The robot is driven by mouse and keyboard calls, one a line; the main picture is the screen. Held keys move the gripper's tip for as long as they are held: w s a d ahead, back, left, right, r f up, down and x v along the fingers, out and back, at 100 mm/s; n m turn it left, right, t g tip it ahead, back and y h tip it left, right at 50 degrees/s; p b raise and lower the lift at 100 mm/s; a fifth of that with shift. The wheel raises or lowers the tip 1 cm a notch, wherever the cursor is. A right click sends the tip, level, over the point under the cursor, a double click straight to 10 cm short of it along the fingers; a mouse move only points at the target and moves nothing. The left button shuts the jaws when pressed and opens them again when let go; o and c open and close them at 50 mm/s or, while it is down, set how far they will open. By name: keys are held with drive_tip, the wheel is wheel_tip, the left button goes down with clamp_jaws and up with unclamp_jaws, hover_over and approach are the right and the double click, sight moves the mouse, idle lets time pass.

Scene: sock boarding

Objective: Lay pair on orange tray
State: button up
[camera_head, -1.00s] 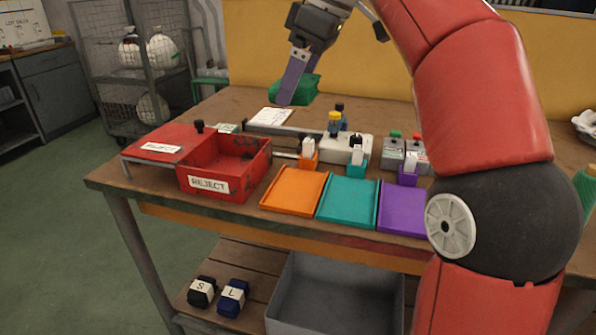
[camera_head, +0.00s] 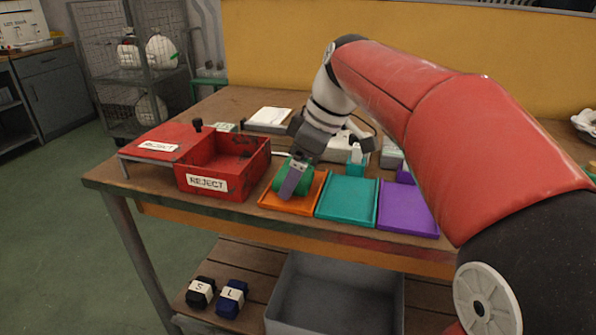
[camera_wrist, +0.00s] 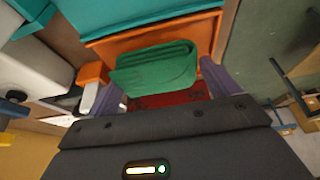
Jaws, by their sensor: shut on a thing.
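The green folded sock pair (camera_head: 288,184) is between the fingers of my gripper (camera_head: 294,181), low over the orange tray (camera_head: 312,205). In the wrist view the green pair (camera_wrist: 155,66) lies between the purple fingers of my gripper (camera_wrist: 165,82), with the orange tray (camera_wrist: 200,32) beneath and beyond it. My gripper is shut on the pair. I cannot tell whether the pair touches the tray floor. The fingers and wrist hide part of the tray.
The red reject bin (camera_head: 222,165) stands close on the left of the orange tray. The teal tray (camera_head: 347,201) and purple tray (camera_head: 408,208) are on its right. A grey bin (camera_head: 335,300) and two dark bundles (camera_head: 216,296) are on the shelf below.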

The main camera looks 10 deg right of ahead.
drive_tip(key=shift+f, duration=0.25)
drive_tip(key=shift+f, duration=0.15)
drive_tip(key=o, duration=0.7)
drive_tip(key=v, duration=1.2)
drive_tip(key=shift+r+p, duration=0.25)
drive_tip(key=shift+p, duration=0.1)
